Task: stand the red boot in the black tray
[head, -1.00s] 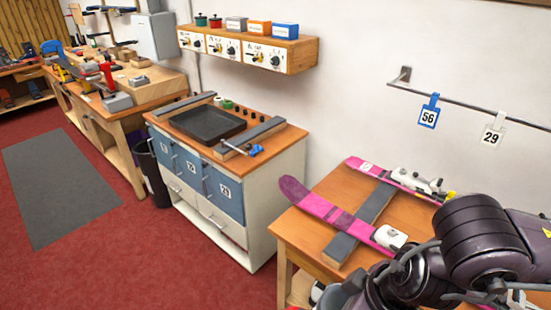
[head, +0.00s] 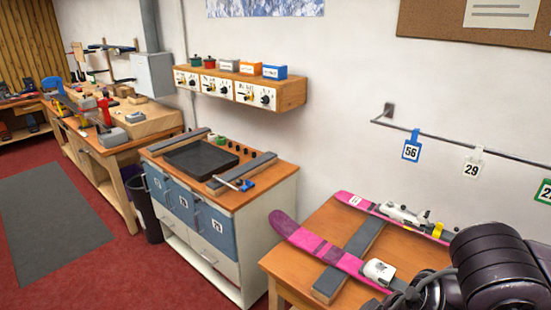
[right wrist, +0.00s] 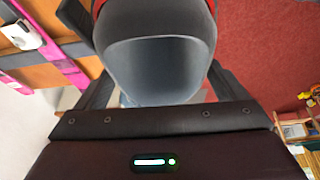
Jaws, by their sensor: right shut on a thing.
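The black tray (head: 200,158) lies flat and looks empty on the wooden top of the cabinet, left of centre in the head view. My right gripper (right wrist: 156,85) is shut on a boot (right wrist: 155,72) in the right wrist view. I see the boot's dark grey cuff and its hollow opening close up, with a sliver of red at the upper edge. The rest of the boot is hidden. In the head view my right arm enters at the lower right, and its gripper is out of frame. My left gripper is not in view.
The cabinet (head: 240,262) has grey rails beside the tray and a blue clamp (head: 243,184) at the right rail. A bench (head: 300,262) with pink skis (head: 322,250) stands to the right. A shelf (head: 292,97) hangs above. Red floor is open at left.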

